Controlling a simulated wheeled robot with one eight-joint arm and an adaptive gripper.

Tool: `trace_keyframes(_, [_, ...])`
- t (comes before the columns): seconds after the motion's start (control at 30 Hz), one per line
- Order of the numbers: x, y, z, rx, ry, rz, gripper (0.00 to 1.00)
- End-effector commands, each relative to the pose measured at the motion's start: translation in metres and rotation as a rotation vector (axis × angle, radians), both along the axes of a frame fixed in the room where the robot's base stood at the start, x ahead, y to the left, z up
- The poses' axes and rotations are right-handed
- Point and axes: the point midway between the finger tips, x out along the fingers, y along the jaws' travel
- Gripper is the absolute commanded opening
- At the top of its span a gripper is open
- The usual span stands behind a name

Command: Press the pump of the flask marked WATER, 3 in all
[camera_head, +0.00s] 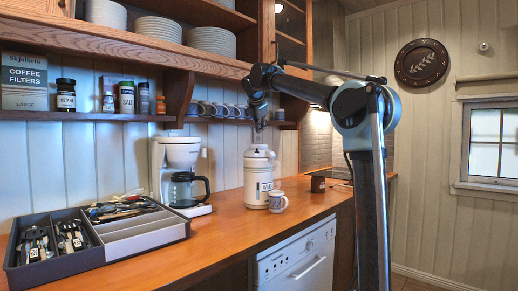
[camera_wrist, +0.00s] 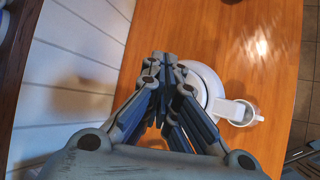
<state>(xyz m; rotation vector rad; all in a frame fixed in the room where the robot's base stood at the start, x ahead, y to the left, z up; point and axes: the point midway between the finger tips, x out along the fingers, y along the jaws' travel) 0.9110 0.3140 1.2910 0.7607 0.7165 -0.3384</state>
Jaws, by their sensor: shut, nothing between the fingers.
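A white flask (camera_head: 256,182) with a dark-lettered label stands upright on the wooden counter; the label is too small to read for certain. Its round top also shows in the wrist view (camera_wrist: 207,82), partly hidden behind my fingers. My gripper (camera_head: 259,129) is shut and empty, pointing down just above the flask's top. In the wrist view my fingertips (camera_wrist: 163,62) are together, over the left side of the flask's top. I cannot tell whether they touch the pump.
A mug (camera_head: 278,201) stands close beside the flask at front right. A coffee maker (camera_head: 180,172) stands to the left. A utensil tray (camera_head: 150,240) lies at the counter's left end. A shelf with hanging cups (camera_head: 215,110) runs behind my arm.

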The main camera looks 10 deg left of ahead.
Motion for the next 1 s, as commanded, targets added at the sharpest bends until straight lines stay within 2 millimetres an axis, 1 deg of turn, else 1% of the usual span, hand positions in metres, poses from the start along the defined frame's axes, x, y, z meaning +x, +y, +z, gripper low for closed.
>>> trace_keyframes(0.03, [0.0,0.0,-0.006,0.0,0.0,0.0,0.0])
trace_keyframes(0.2, [0.0,0.0,-0.023,0.0,0.0,0.0,0.0])
trace_keyframes(0.4, [0.0,0.0,-0.035,0.0,0.0,0.0,0.0])
trace_keyframes(0.57, [0.0,0.0,-0.038,0.0,0.0,0.0,0.0])
trace_keyframes(1.0, [0.0,0.0,-0.037,0.0,0.0,0.0,0.0])
